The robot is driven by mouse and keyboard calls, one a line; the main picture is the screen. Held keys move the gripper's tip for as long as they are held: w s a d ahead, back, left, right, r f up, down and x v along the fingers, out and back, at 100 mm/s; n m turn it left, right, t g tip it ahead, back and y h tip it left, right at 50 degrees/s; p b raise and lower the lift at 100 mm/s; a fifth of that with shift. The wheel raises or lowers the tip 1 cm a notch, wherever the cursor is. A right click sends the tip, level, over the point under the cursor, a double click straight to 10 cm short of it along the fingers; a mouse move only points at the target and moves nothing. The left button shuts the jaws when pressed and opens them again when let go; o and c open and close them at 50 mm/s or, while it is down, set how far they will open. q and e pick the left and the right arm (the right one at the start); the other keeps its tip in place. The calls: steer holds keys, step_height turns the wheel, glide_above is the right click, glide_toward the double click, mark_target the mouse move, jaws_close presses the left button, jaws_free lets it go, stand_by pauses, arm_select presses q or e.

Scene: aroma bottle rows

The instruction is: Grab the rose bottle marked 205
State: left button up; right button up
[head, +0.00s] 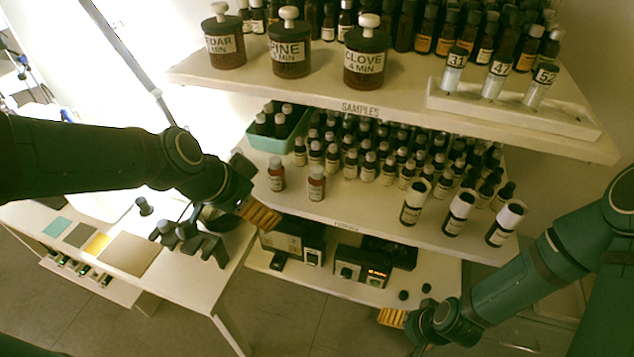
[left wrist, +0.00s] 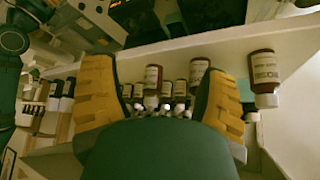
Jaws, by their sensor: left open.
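Two small reddish-brown bottles with white labels and grey caps stand apart at the middle shelf's front: a left one (head: 276,174) and a right one (head: 316,184). Their print is too small to read, so I cannot tell which bottle is rose 205. My left gripper (head: 259,214) is below and in front of these bottles, at the shelf's left end. In the left wrist view it is open (left wrist: 160,70), with brown bottles (left wrist: 152,80) (left wrist: 197,74) showing upside down beyond its yellow fingers and another (left wrist: 264,76) to the right. My right gripper (head: 392,318) is low, its fingers partly hidden.
Dense rows of dark bottles (head: 390,165) fill the middle shelf behind. Three white-capped bottles (head: 460,212) stand at its right front. A green tray (head: 270,142) is at its left. The upper shelf (head: 330,92) overhangs. Black devices (head: 360,268) sit below; a side table (head: 130,262) is left.

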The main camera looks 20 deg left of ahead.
mark_target(311, 181)
arm_select(q)
steer(key=w+d, duration=0.2)
steer(key=w, duration=0.1)
steer(key=w+d+p, duration=0.1)
steer(key=w+d, duration=0.3)
steer(key=w, duration=0.1)
steer(key=shift+w+d+p, duration=0.1)
steer(key=shift+w+p, duration=0.2)
steer(key=shift+p, duration=0.05)
steer(key=x, duration=0.5)
steer(key=shift+w, duration=0.2)
jaws_close()
